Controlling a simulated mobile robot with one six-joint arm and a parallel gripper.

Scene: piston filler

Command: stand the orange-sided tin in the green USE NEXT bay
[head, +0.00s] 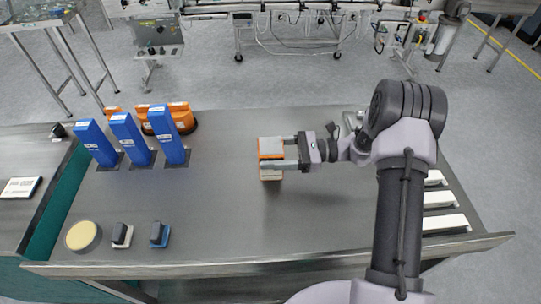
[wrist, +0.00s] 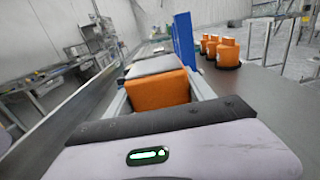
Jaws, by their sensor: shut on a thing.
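The orange-sided tin (head: 271,146) is near the middle of the steel table in the head view, with a pale grey face beside its orange side. In the wrist view the tin (wrist: 158,92) shows a large orange side below a grey face. My gripper (head: 278,152) reaches in from the right and is shut on the tin, one finger along each side. A tan part shows below the near finger; I cannot tell whether the tin touches the table. I cannot make out a green USE NEXT bay or its label in either view.
Three blue upright boxes (head: 127,139) stand at the back left, with orange containers (head: 176,118) behind them. A yellow round pad (head: 83,236) and two small dark-topped blocks (head: 159,234) sit at the front left. White strips (head: 446,223) lie at the right. The table's middle front is clear.

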